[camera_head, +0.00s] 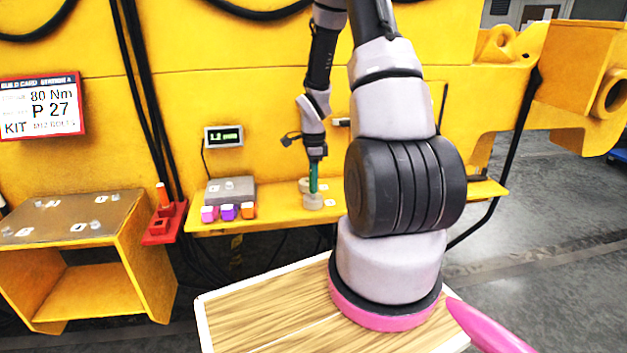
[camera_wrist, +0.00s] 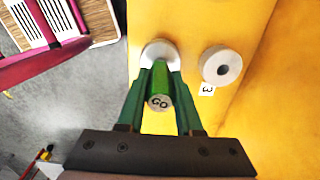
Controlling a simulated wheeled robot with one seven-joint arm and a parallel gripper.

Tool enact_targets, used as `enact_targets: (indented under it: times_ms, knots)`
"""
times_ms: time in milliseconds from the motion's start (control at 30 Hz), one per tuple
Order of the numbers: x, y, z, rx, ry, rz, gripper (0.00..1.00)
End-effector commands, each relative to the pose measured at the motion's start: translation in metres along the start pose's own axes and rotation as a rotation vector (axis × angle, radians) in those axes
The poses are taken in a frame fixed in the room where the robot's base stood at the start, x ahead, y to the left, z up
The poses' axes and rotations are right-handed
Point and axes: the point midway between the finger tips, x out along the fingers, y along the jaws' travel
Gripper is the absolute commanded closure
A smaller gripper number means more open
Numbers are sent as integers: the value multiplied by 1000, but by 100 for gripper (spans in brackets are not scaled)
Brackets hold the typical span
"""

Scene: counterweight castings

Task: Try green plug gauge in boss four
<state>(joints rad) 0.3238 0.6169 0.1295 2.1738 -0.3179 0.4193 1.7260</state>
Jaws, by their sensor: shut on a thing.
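The green plug gauge (camera_wrist: 161,78) is held in my gripper (camera_wrist: 160,90), its end marked GO facing the wrist camera. In the head view the gauge (camera_head: 313,182) hangs upright below my gripper (camera_head: 315,158), over the nearer pale boss (camera_head: 312,202) on the yellow ledge. In the wrist view the gauge's far end overlaps that boss (camera_wrist: 150,50); I cannot tell whether it has entered the bore. This boss's number is not readable. A second boss (camera_wrist: 222,66), labelled 3, stands to its right with its dark bore uncovered.
A grey block (camera_head: 230,190) with pink (camera_head: 209,214), purple (camera_head: 229,212) and orange (camera_head: 248,211) pieces stands left on the ledge, below a small display (camera_head: 224,136). A red holder (camera_head: 160,225) is further left. The wood-topped surface (camera_head: 265,315) in front is clear.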

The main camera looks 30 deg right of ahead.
Motion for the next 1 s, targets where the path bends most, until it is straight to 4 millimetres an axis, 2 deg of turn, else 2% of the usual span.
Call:
enact_targets:
  times_ms: [1000]
  knots:
    - [12,0,0,0,0,0,100]
